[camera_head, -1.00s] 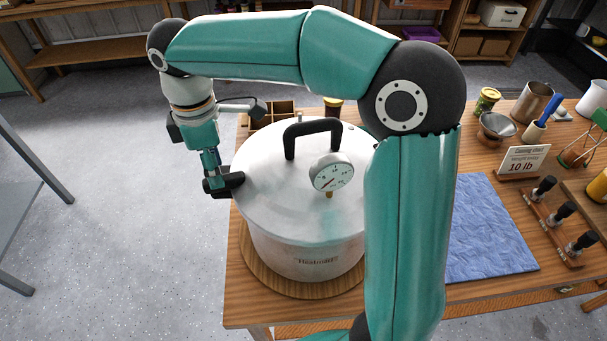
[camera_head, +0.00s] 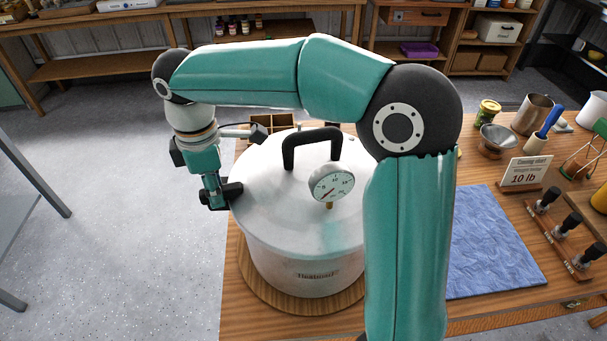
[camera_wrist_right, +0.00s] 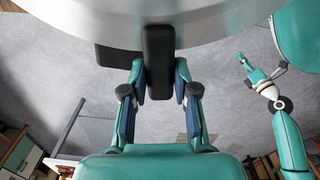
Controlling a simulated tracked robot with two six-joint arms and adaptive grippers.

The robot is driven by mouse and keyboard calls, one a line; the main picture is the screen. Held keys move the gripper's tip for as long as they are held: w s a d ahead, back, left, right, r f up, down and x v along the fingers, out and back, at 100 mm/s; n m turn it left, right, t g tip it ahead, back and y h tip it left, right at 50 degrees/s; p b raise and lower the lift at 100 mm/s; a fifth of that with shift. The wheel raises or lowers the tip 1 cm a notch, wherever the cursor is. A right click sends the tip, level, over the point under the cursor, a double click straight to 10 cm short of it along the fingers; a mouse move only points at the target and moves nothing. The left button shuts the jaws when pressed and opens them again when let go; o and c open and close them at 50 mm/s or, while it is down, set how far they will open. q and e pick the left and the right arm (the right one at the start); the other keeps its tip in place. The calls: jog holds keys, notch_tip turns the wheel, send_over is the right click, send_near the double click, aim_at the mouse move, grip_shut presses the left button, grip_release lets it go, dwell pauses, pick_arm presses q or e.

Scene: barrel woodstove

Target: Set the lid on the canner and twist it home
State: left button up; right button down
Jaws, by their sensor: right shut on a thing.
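The silver lid (camera_head: 275,195) lies on the canner (camera_head: 285,262), with an arched black top handle (camera_head: 290,150) and a round pressure gauge (camera_head: 331,183). My right gripper (camera_head: 222,196) is at the lid's left edge. In the right wrist view its fingers (camera_wrist_right: 159,82) are shut on a black side handle (camera_wrist_right: 158,50). A second black handle (camera_wrist_right: 117,57) sticks out beside it to the left, partly hidden behind it, so the two are not lined up. My left gripper (camera_wrist_right: 245,62) shows small in the right wrist view, away from the canner; its opening is unclear.
The canner stands on a round wooden board (camera_head: 262,292) on the table. My right arm hides part of the lid's right side. A blue mat (camera_head: 490,240), a "10 lb" card (camera_head: 525,172), a rack of black-knobbed pieces (camera_head: 560,235) and a steel pot (camera_head: 535,110) are to the right.

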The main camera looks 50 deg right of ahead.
jog(key=shift+w+d+r, duration=0.1)
jog(key=shift+w+d+m+p, duration=0.8)
jog(key=shift+w+p, duration=0.05)
jog(key=shift+w, duration=0.05)
dwell(0.3)
jog(key=shift+w+d+m+p, duration=0.3)
jog(key=shift+w+d+p, duration=0.1)
jog(key=c, duration=0.8)
grip_release()
jog(key=o, duration=0.5)
